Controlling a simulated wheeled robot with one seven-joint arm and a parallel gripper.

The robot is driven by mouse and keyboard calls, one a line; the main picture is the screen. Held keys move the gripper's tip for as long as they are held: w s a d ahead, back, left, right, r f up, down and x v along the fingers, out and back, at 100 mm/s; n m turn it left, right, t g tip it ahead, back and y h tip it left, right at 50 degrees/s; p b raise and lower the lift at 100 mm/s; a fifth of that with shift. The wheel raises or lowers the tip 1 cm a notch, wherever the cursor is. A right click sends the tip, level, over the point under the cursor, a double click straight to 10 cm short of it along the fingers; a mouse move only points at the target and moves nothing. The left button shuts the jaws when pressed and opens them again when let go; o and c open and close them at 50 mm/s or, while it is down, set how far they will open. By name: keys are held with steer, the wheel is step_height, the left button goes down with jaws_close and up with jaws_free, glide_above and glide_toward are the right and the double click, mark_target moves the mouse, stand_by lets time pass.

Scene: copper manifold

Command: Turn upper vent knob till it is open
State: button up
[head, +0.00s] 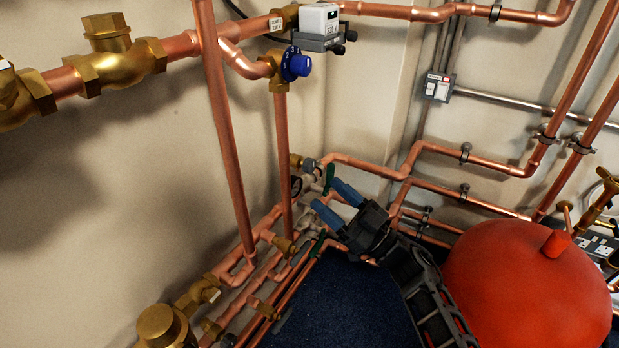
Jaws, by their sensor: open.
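A round blue knob (297,64) with white marks sits on a brass valve body at the upper middle, where a copper branch meets a vertical pipe. No knob here is clearly labelled as the upper vent knob. My gripper (324,194) comes up from the lower right, with its two blue fingers spread and empty. The fingers point up and left, towards a cluster of small valves and fittings. A green handle (329,178) shows just beyond the fingertips; I cannot tell whether they touch it.
A vertical copper pipe (226,130) stands to the left of my gripper. A large red vessel (500,285) fills the lower right. A grey-white actuator box (319,20) sits above the blue knob. Copper pipes (455,187) run along the back wall.

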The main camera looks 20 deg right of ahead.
mark_target(313, 169)
steer(key=w+d+n+g+y+b, duration=0.1)
steer(key=w+d+n+g, duration=0.1)
steer(key=w+d+g, duration=0.15)
steer(key=shift+t, duration=0.45)
steer(key=shift+f+b+x, duration=0.2)
steer(key=shift+b+x, duration=0.8)
steer(key=shift+x, duration=3.05)
steer(key=shift+w, duration=0.1)
steer(key=shift+c, duration=0.2)
steer(key=c, duration=0.9)
steer(key=shift+c, duration=0.2)
